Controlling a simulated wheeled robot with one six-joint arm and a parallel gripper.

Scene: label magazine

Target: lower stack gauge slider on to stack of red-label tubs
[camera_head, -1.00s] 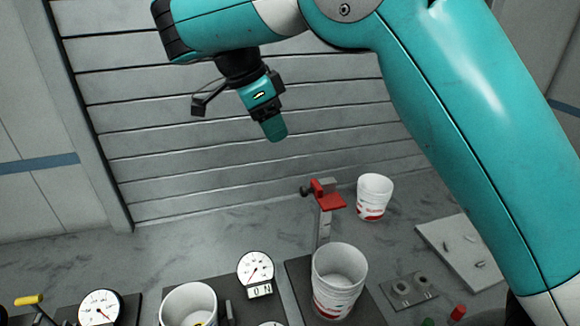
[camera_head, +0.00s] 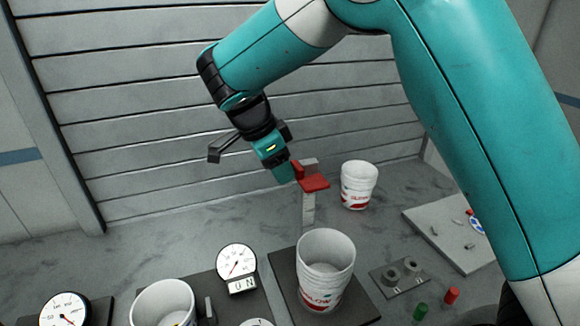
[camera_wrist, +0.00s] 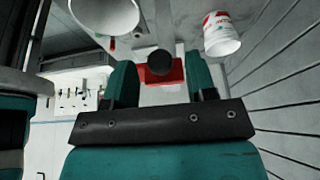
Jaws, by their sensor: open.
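The red gauge slider (camera_head: 314,183) sits high on a grey upright post (camera_head: 308,208). It also shows in the wrist view (camera_wrist: 172,73), with a round black knob (camera_wrist: 160,62) facing me. My gripper (camera_head: 284,174) is open and close to the slider's left side. In the wrist view my gripper (camera_wrist: 163,85) has a teal finger on each side of the knob; I cannot tell whether they touch it. The white tub stack with red labels (camera_head: 325,265) stands upright in front of the post, below the slider's level. How many tubs are nested is hidden.
Another red-label tub (camera_head: 358,185) stands behind, right of the post. A second white tub (camera_head: 163,302) is at the front left, near round dials (camera_head: 236,261). A plate with two rings (camera_head: 399,277) and a pale board (camera_head: 463,232) lie to the right.

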